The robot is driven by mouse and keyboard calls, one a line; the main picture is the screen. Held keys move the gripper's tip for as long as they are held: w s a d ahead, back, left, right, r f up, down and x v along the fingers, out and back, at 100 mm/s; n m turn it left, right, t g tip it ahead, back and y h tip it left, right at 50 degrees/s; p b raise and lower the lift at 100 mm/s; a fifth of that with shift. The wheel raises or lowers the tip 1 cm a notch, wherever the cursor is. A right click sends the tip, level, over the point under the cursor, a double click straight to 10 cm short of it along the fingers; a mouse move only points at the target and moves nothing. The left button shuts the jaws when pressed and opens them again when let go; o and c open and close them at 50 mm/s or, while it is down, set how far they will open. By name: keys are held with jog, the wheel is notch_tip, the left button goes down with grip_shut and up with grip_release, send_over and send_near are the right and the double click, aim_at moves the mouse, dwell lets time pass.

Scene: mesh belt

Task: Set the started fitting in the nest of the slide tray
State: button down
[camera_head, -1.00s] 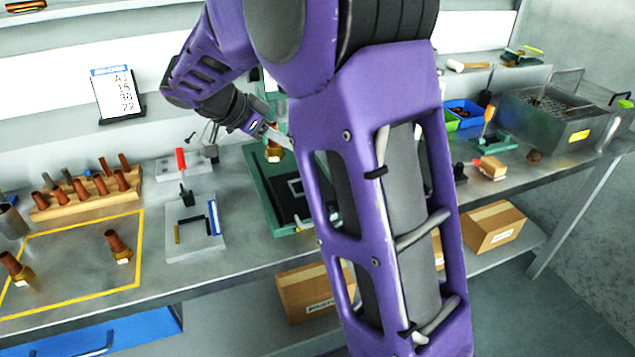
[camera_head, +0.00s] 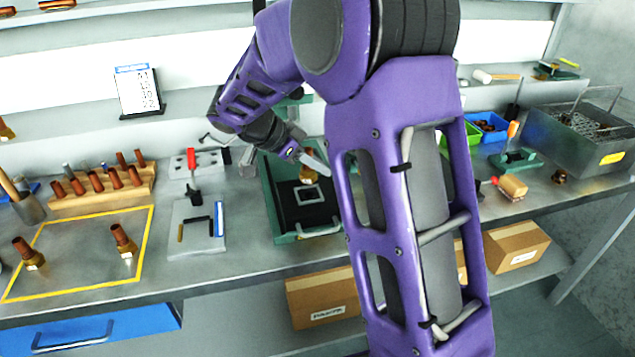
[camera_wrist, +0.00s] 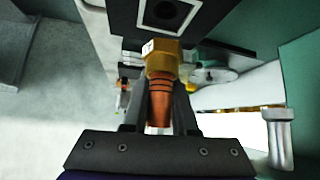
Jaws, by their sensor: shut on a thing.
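My gripper (camera_wrist: 161,98) is shut on the started fitting (camera_wrist: 160,105), a copper-coloured tapered body with a brass hex nut at its far end. In the head view the fitting (camera_head: 308,174) hangs under my gripper (camera_head: 312,162), just above the slide tray (camera_head: 301,217). The slide tray is black and sits in a green frame. Its nest (camera_head: 299,199) is a light-edged square, just below the fitting in the picture. In the wrist view the nest (camera_wrist: 147,16) lies beyond the brass nut, with a gap visible between them. My upper arm hides the right side of the green frame.
A grey fixture (camera_head: 197,240) stands left of the tray. A wooden rack (camera_head: 103,198) with several copper fittings and a yellow-outlined area (camera_head: 75,283) with two fittings lie further left. Blue and green bins (camera_head: 487,126) and a metal basket (camera_head: 570,145) stand at the right.

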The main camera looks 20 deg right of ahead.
aim_at(317, 192)
jog(key=shift+f, duration=2.15)
jog(key=shift+f+b, duration=0.2)
jog(key=shift+b, duration=0.1)
jog(key=c, duration=0.7)
grip_release()
jog(key=shift+r, duration=0.2)
jog(key=shift+a+r+p, duration=0.1)
jog(key=shift+r+p, duration=0.05)
jog(key=shift+p, duration=0.2)
jog(key=v, duration=1.1)
jog(key=shift+a+r, duration=0.2)
jog(key=shift+a, duration=0.1)
